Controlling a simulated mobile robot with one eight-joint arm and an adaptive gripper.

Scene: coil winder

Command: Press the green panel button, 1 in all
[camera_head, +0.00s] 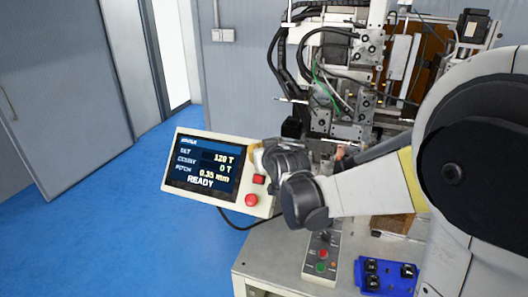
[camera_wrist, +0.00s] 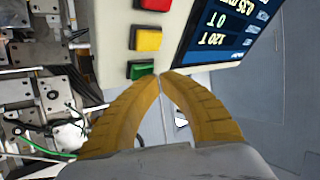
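The green panel button (camera_wrist: 140,70) shows in the wrist view on the cream operator panel (camera_wrist: 115,30), at the end of a row with a yellow button (camera_wrist: 147,38) and a red one (camera_wrist: 154,4). My gripper (camera_wrist: 162,76) has its yellow fingertips together, empty, just beside the green button in the picture. I cannot tell whether they touch it. In the head view my gripper (camera_head: 258,158) is at the upper right of the panel (camera_head: 229,196) and hides the green button. The panel screen (camera_head: 203,165) reads READY and 0 T.
A red panel button (camera_head: 258,179) and a red round knob (camera_head: 251,200) sit below my gripper. A control box (camera_head: 312,264) with its own green button (camera_head: 320,267) and a blue tray (camera_head: 390,289) are on the table. The winder (camera_head: 345,125) stands behind my arm.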

